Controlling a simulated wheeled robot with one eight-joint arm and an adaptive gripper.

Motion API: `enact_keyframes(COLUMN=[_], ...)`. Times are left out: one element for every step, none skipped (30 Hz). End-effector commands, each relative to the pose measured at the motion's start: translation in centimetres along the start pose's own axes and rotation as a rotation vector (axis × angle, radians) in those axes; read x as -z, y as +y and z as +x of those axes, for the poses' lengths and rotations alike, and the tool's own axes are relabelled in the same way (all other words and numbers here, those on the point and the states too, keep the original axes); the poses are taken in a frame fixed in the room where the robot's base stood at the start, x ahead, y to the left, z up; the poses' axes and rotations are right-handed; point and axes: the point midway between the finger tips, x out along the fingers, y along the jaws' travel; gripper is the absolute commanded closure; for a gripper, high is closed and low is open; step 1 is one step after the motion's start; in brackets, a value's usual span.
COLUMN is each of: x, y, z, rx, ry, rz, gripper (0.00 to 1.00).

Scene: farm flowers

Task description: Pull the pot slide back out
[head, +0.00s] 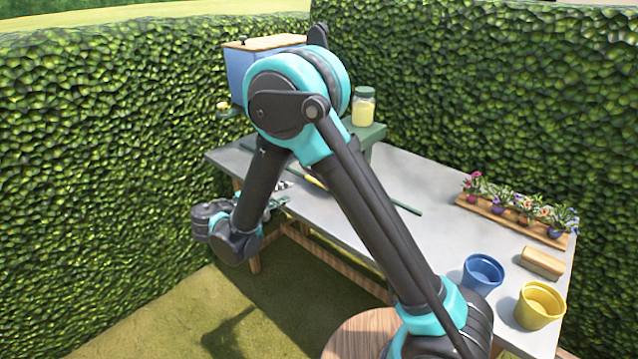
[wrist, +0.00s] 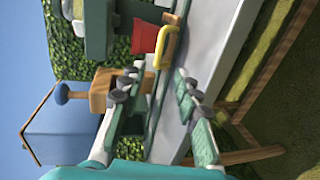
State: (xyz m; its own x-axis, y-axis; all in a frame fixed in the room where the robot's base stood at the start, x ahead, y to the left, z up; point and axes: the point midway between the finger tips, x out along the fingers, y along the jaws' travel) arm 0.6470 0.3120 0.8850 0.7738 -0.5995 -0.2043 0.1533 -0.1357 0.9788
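I cannot clearly identify the pot slide. In the wrist view, a yellow handle-shaped piece (wrist: 168,46) stands in front of a red tapered piece (wrist: 147,39) at the edge of the grey bench top. My gripper (wrist: 158,76) is open, its two fingers apart, with nothing seen between the tips. The yellow handle lies beyond the fingertips, roughly in line with the gap. In the head view my gripper (head: 276,202) is at the near left edge of the bench (head: 235,158), and my arm hides much of that area.
A blue box (head: 238,75), a jar (head: 363,107), a blue pot (head: 482,273), a yellow pot (head: 539,306) and a flower tray (head: 490,212) show in the head view. Hedges close off the back.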

Motion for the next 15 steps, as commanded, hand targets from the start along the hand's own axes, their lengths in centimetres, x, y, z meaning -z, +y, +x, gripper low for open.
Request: enact_keyframes(x=[-0.1, -0.1, -0.1, -0.1, -0.1, -0.1, 0.0, -0.1, -0.1, -0.1, -0.1, -0.1, -0.1, -0.1, -0.1], y=[0.0, 0.0, 0.0, 0.0, 0.0, 0.0, 0.0, 0.0, 0.0, 0.0, 0.0, 0.0, 0.0, 0.0, 0.0], z=[1.1, 1.7, 2.5, 3.1, 3.7, 4.5, 5.1, 5.7, 6.5, 7.1, 7.7, 8.5, 9.1, 9.7, 10.4], rx=[0.0, 0.0, 0.0, 0.001, 0.001, 0.001, 0.001, 0.001, 0.001, 0.001, 0.001, 0.001, 0.001, 0.001, 0.001], ry=[-0.003, -0.004, -0.004, -0.004, -0.005, -0.004, -0.004, -0.005, -0.004, -0.004, -0.005, -0.004, -0.005, -0.005, -0.004], rz=[0.001, 0.001, 0.001, 0.001, 0.001, 0.001, 0.001, 0.001, 0.001, 0.0, 0.0, 0.0, 0.0, 0.0, 0.0], gripper=[0.68, 0.68, 0.68, 0.68, 0.68, 0.68, 0.68, 0.68, 0.68, 0.68, 0.68, 0.68, 0.68, 0.68, 0.68])
